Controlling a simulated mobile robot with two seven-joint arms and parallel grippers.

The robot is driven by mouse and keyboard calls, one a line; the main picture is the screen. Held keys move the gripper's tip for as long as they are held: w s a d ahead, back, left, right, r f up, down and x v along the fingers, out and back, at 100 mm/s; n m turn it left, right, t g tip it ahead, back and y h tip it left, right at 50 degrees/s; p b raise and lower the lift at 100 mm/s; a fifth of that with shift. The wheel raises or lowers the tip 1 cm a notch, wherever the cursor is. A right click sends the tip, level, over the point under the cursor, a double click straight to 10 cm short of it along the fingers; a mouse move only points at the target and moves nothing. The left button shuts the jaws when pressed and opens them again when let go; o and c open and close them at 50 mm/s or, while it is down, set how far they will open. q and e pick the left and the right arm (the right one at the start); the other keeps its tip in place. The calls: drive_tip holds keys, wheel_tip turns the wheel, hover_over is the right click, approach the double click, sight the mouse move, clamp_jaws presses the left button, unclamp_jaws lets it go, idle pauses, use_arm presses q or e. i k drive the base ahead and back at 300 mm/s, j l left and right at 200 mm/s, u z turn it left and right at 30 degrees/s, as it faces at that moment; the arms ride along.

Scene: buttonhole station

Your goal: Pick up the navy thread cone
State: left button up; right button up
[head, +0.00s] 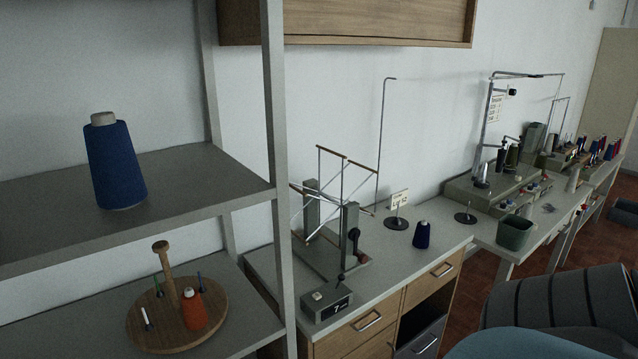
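A large blue cone of thread (117,165) stands upright on the upper grey shelf at the left, with a pale tip showing at its top. A smaller, darker navy thread cone (421,235) stands upright on the grey counter, right of the winding frame and near the counter's front edge. Nothing covers either cone. Neither of my grippers shows in the head view.
A shelf post (279,180) stands between the two cones. A wooden spool stand (177,312) with an orange spool sits on the lower shelf. The winding frame (335,225), a small counter box (327,301) and a grey-green bin (515,232) stand on the worktops.

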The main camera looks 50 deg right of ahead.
sight(421, 239)
drive_tip(key=z, duration=2.35)
drive_tip(key=u, duration=1.45)
drive_tip(key=z, duration=1.45)
drive_tip(key=i+l+u, duration=0.25)
drive_tip(key=i+l, duration=0.6)
